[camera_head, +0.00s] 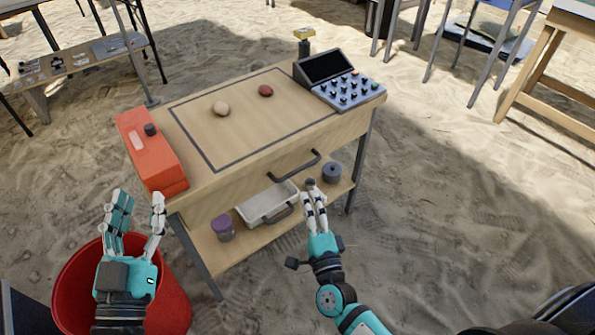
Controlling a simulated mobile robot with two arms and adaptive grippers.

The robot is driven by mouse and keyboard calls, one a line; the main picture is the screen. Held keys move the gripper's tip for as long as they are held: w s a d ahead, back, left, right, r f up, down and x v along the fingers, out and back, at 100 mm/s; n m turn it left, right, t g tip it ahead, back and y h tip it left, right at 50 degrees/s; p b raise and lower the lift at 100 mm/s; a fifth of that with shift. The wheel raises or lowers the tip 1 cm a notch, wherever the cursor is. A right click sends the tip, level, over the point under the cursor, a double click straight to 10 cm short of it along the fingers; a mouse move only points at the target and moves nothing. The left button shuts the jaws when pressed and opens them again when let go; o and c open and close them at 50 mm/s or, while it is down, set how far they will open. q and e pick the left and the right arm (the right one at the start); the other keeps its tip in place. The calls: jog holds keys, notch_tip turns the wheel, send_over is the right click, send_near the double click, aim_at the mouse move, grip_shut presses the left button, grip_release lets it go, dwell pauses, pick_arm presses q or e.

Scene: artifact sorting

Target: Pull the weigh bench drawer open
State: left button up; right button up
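The weigh bench (205,170) is a wooden table with grey legs, seen from above. Its wooden drawer front (243,184) looks flush with the bench, so the drawer appears closed. A dark bar handle (293,166) crosses the drawer front. My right gripper (313,187) is in front of the bench, its fingertips just below and right of the handle in the picture. Its fingers look close together, and nothing clearly shows between them. I cannot tell whether it touches anything. My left gripper (137,200) is open and empty near the bench's left front corner.
On the bench top are an orange box (150,150), two stones and a grey keypad console (340,82). The lower shelf holds a clear case (267,203), a purple jar (222,228) and a dark round item (332,172). A red bucket (72,275) stands below my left gripper. Sand right of the bench is clear.

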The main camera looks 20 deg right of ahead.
aim_at(298, 170)
pick_arm(q)
jog(key=shift+s+r+t+h+b, duration=0.25)
jog(key=shift+s+r+t, duration=0.15)
jog(key=shift+r+t, duration=0.35)
jog(key=shift+s+r+t+h+b, duration=0.2)
jog(key=shift+s+r+t, duration=0.2)
jog(key=shift+r, duration=0.6)
jog(key=shift+s+r+t+h+b, duration=0.15)
jog(key=shift+s+r+t+h, duration=0.15)
jog(key=shift+r+t, duration=0.45)
pick_arm(e)
jog(key=shift+w+d+r, duration=0.1)
jog(key=shift+w+r, duration=0.2)
jog(key=shift+w, duration=1.4)
jog(key=shift+w+d+r, duration=0.1)
jog(key=shift+w+r, duration=0.15)
jog(key=shift+w, duration=1.4)
jog(key=shift+w+d+r, duration=0.1)
jog(key=shift+w+r, duration=0.2)
jog(key=shift+w, duration=1.4)
pick_arm(q)
jog(key=shift+r, duration=0.1)
pick_arm(e)
grip_shut()
